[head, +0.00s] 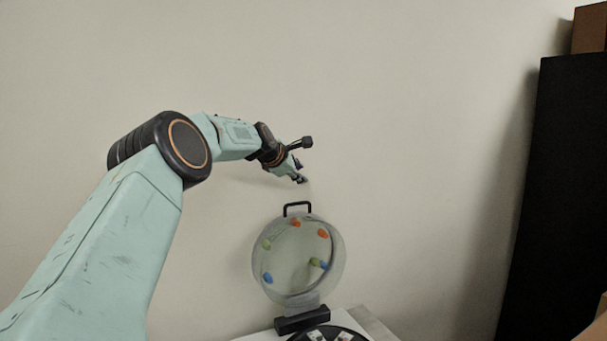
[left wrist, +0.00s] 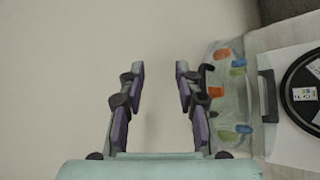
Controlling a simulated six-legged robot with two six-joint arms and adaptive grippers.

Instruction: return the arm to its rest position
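My left arm reaches in from the left in the head view, raised and stretched out in front of the wall. Its gripper (head: 301,172) is in the air above and slightly left of the handle of a round clear drum (head: 257,245), apart from it. In the left wrist view the two fingers of the left gripper (left wrist: 160,72) are spread, with nothing but the plain wall between them. The drum (left wrist: 222,85) shows there just right of the fingers. My right gripper is in neither view.
The drum holds several coloured pieces and has a black handle (head: 297,204) and black base (head: 302,319). It stands on a white table (head: 262,337) beside a black round tray (left wrist: 288,92). A tall black cabinet (head: 560,190) stands right, with a brown box (head: 590,28) on top.

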